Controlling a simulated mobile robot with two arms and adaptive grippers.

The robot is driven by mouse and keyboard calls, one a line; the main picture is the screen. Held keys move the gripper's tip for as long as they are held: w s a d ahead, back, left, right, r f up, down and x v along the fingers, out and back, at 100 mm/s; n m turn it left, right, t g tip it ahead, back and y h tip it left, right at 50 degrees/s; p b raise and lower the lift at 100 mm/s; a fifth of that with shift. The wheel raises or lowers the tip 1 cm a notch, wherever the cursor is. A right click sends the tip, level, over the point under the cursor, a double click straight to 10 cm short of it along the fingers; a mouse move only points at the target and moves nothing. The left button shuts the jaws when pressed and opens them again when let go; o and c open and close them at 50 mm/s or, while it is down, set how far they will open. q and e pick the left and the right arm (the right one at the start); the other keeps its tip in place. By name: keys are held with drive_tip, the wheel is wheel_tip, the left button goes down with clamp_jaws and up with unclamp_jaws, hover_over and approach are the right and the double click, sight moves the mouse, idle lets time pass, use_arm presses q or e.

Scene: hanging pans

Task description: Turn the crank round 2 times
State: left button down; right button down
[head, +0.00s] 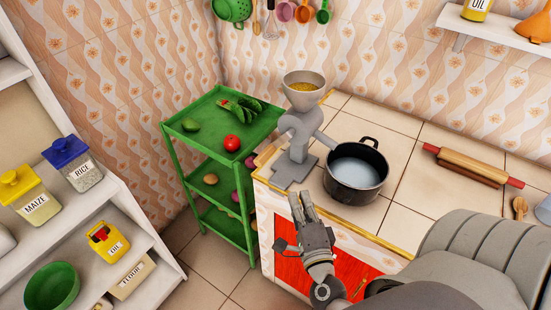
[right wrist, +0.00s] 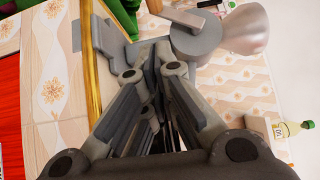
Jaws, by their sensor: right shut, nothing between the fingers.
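A grey grinder (head: 297,132) stands at the counter's left corner on a flat grey base. Its hopper (head: 304,88) holds yellow grain, and its spout reaches over a dark pot (head: 356,180) with pale contents. In the right wrist view, the grinder body (right wrist: 208,45) is beyond my fingers, and a crank handle (right wrist: 156,7) of brown wood shows at the top. In the head view the crank is hard to make out. My right gripper (head: 302,198) is shut and empty, in front of the grinder's base and apart from the crank. My left gripper is not in view.
A green shelf cart (head: 215,130) with vegetables stands left of the counter. A rolling pin (head: 473,167) lies on the counter to the right. White shelves (head: 130,205) with jars are at the left. Part of the tiled counter (head: 405,135) is clear.

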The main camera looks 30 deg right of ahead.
drive_tip(key=p, duration=0.3)
approach(274, 152)
drive_tip(key=d, duration=0.4)
drive_tip(key=shift+w+a+p, duration=0.2)
drive_tip(key=shift+w+a, duration=0.15)
drive_tip(key=shift+w, duration=0.35)
drive_tip(key=shift+w+a+p, duration=0.15)
drive_tip(key=shift+w+a, duration=0.15)
drive_tip(key=shift+w, duration=0.45)
drive_tip(key=shift+w+a+p, duration=0.2)
drive_tip(key=shift+w+a, duration=0.15)
drive_tip(key=shift+w, duration=0.35)
